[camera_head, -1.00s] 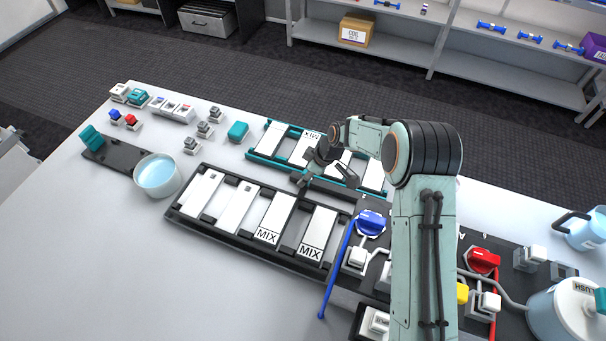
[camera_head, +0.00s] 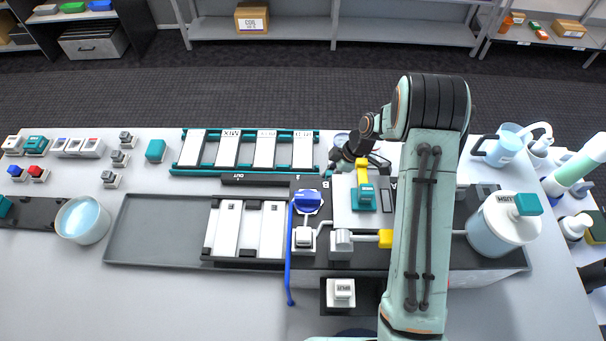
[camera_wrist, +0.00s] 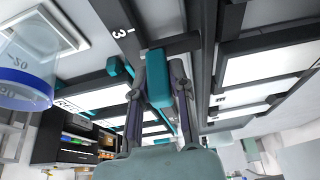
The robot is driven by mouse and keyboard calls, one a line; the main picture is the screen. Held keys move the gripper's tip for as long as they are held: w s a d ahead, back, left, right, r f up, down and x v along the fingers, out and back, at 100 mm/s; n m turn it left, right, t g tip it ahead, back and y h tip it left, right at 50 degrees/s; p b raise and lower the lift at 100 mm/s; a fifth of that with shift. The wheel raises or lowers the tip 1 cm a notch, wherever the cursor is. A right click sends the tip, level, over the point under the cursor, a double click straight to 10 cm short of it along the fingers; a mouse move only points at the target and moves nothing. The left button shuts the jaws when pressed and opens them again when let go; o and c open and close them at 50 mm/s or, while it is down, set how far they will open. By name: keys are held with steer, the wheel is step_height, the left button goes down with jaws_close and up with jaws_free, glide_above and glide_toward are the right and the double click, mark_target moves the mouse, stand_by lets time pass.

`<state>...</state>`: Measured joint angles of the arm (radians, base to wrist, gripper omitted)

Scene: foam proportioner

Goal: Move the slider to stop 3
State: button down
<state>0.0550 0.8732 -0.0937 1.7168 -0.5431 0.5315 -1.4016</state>
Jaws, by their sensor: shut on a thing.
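My gripper (camera_head: 358,152) is behind the dark board, right of the blue valve. In the wrist view its fingers (camera_wrist: 160,100) are shut on a teal block (camera_wrist: 158,70), which sits against a dark bar. A white "3" (camera_wrist: 122,32) marks a dark rail close to the left of the block. In the head view my gripper hides the block. A dark sliding frame with white panels (camera_head: 224,228) lies in the right part of its long tray (camera_head: 150,230), its right end out of sight at the board. Whether the block lines up exactly with the 3 is unclear.
A blue valve (camera_head: 308,202) and a yellow bar with a teal tag (camera_head: 366,196) stand on the board. A teal rack of white panels (camera_head: 198,150) lies behind. A clear cup (camera_wrist: 28,62) is close left of the gripper in the wrist view.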

steer(key=shift+d, duration=1.3)
steer(key=c, duration=1)
jaws_free()
steer(key=v, duration=1.2)
